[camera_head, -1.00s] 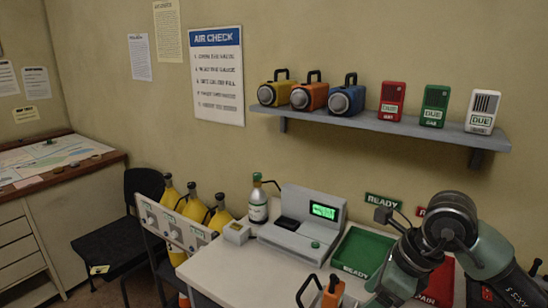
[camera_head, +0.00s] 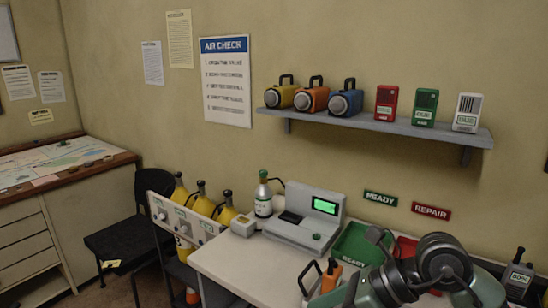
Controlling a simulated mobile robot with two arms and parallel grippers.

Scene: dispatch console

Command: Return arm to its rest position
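My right arm (camera_head: 430,268) comes in from the lower right, folded over the right end of the white table (camera_head: 240,272). Its gripper is below the picture's edge or hidden behind the arm links, so I cannot see its fingers. My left arm and gripper do not show. An orange lantern with a dark handle (camera_head: 332,270) stands at the front of the table, cut by the lower edge, just left of my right arm. A green tray (camera_head: 352,243) and a red tray (camera_head: 405,246) lie behind the arm, both partly hidden by it.
A grey tester with a lit green screen (camera_head: 306,226) and a green-topped bottle (camera_head: 263,200) stand on the table. A wall shelf (camera_head: 400,126) holds lanterns and boxes. A black chair (camera_head: 125,240) and yellow cylinders (camera_head: 203,205) are at left. A dark radio (camera_head: 517,275) is at right.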

